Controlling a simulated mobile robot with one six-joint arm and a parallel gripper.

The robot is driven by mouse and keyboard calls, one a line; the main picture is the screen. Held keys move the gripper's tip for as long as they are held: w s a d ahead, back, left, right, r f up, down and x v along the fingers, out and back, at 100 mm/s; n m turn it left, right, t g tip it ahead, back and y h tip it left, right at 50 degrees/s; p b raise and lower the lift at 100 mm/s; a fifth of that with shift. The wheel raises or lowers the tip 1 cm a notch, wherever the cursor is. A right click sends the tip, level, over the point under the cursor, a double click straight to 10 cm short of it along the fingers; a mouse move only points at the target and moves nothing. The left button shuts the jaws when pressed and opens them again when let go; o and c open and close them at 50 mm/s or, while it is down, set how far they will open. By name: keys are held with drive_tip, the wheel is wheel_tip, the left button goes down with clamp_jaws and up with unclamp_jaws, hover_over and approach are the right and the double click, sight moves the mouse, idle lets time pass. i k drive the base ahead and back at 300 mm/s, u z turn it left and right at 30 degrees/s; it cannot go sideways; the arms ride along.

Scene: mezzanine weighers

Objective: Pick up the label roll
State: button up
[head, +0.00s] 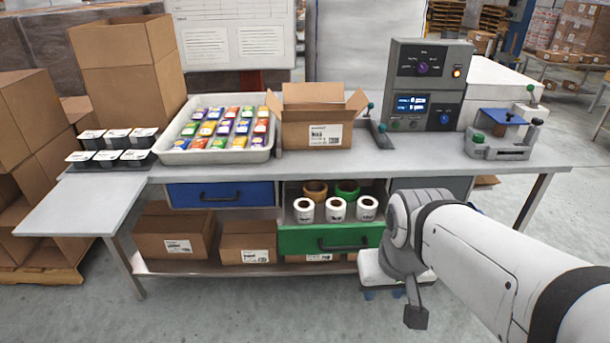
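Three white label rolls stand in a row in the open green drawer (310,240) under the workbench: a left roll (304,209), a middle roll (336,208) and a right roll (367,208). They look alike, with dark print on their sides. A brown tape roll (315,189) and a green tape roll (347,189) sit behind them. My gripper (415,317) hangs low to the right of the drawer, apart from the rolls. It is seen partly, and its fingers cannot be made out. My wrist covers the area just right of the drawer.
The workbench (400,165) above holds a tray of colourful packets (171,157), an open carton (318,133), a control box (426,75) and a blue-topped fixture (500,147). A closed blue drawer (221,195) is left of the green one. Cartons (172,232) sit on the lower shelf.

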sight(304, 212)
drive_tip(key=k, duration=0.5)
drive_tip(key=u, duration=0.45)
drive_tip(key=i, duration=1.85)
drive_tip(key=z, duration=0.45)
